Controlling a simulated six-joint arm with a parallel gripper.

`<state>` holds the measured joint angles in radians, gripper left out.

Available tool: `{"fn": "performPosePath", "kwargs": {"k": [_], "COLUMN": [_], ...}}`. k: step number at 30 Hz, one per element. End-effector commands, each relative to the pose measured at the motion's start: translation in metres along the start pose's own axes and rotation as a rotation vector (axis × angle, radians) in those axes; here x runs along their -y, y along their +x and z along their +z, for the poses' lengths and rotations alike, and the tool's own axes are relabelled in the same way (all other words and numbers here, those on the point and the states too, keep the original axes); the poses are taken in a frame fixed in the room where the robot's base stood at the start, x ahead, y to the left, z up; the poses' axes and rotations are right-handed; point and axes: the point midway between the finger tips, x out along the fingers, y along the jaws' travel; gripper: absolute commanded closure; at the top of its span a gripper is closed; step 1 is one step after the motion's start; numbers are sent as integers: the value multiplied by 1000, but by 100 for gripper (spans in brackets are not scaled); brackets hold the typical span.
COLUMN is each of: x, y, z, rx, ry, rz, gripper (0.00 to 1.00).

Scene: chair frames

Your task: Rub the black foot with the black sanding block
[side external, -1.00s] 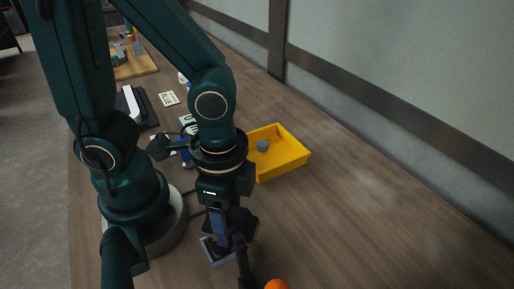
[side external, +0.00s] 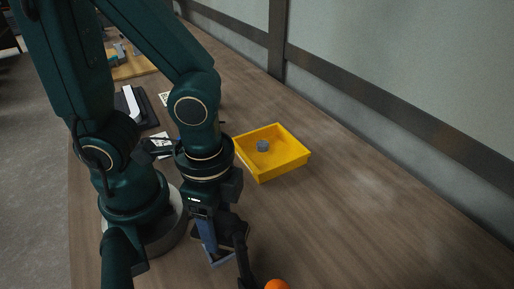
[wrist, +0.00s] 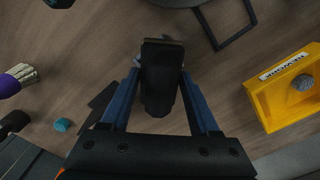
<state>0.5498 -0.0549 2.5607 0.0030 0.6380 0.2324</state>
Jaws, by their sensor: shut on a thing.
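My gripper (wrist: 160,82) has two blue fingers, shut on the black sanding block (wrist: 162,56), which sits between the fingertips in the wrist view. In the side view my gripper (side external: 213,248) points down low over the table, near a dark upright piece (side external: 242,262). A black frame with thin bars (wrist: 236,28) shows at the top of the wrist view, beyond the block. I cannot clearly single out the black foot, nor tell whether the block touches it.
A yellow tray (side external: 298,158) with a grey round piece (side external: 262,146) stands behind my gripper. An orange ball-like thing (side external: 277,285) is at the bottom edge. A teal block (wrist: 62,125) lies at the left in the wrist view. The table right of the tray is clear.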

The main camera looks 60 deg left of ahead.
Motion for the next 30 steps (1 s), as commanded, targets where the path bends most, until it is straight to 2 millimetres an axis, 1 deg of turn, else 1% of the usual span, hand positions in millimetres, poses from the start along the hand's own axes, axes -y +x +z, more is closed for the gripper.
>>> {"fn": "performPosePath", "kwargs": {"k": [10, 21, 30], "x": [2, 14, 14], "y": [0, 0, 0], "z": [-2, -15, -15], "rx": [-1, 0, -1], "ry": [-1, -1, 0], "rz": [0, 0, 0], "gripper": [82, 82, 82]}}
